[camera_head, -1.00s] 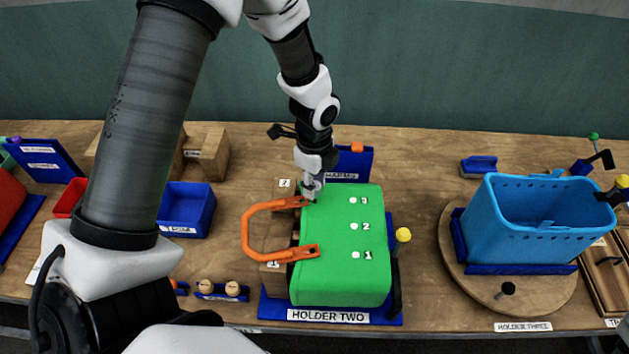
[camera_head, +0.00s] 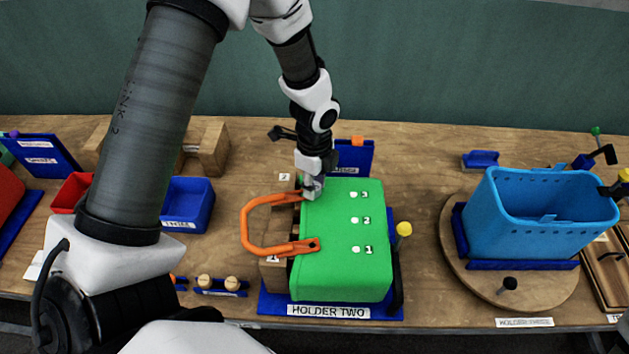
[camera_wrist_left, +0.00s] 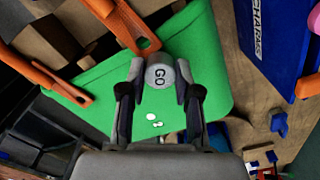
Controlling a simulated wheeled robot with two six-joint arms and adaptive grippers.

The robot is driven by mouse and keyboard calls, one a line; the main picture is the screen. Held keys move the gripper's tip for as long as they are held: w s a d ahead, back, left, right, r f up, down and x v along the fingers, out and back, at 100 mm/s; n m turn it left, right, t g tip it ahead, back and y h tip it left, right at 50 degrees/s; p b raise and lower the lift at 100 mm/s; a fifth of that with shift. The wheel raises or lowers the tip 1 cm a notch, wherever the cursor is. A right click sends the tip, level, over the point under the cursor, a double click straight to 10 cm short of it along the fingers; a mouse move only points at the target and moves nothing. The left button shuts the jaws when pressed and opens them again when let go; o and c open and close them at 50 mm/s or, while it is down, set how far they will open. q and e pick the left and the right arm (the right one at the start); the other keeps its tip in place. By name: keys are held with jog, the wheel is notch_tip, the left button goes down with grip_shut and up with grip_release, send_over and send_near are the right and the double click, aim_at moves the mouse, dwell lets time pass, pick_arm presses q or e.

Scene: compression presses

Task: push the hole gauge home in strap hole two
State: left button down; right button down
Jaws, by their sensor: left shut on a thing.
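A green block-like body (camera_head: 345,265) lies in holder two (camera_head: 328,311). An orange strap (camera_head: 249,228) arches from its left side, with one end near label 1 and the other near label 2 (camera_head: 284,177). My left gripper (camera_head: 313,192) is over the green body's far left corner, at the strap's far end, which it partly hides. In the left wrist view it is shut on the hole gauge (camera_wrist_left: 160,74), whose grey round end reads GO. The strap end (camera_wrist_left: 135,32) shows just beyond the gauge. My right gripper is not in view.
White spots numbered 1 to 3 mark the green top. A yellow-knobbed black lever (camera_head: 403,230) stands at its right. A blue basket (camera_head: 540,220) sits on a round board at right. Blue (camera_head: 187,205) and red bins stand left. Bare table lies between the holders.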

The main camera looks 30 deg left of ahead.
pick_arm(q)
jog(key=shift+f, duration=0.15)
jog(key=c, duration=0.7)
grip_release()
jog(key=shift+c, duration=0.2)
notch_tip(320, 180, up, 12)
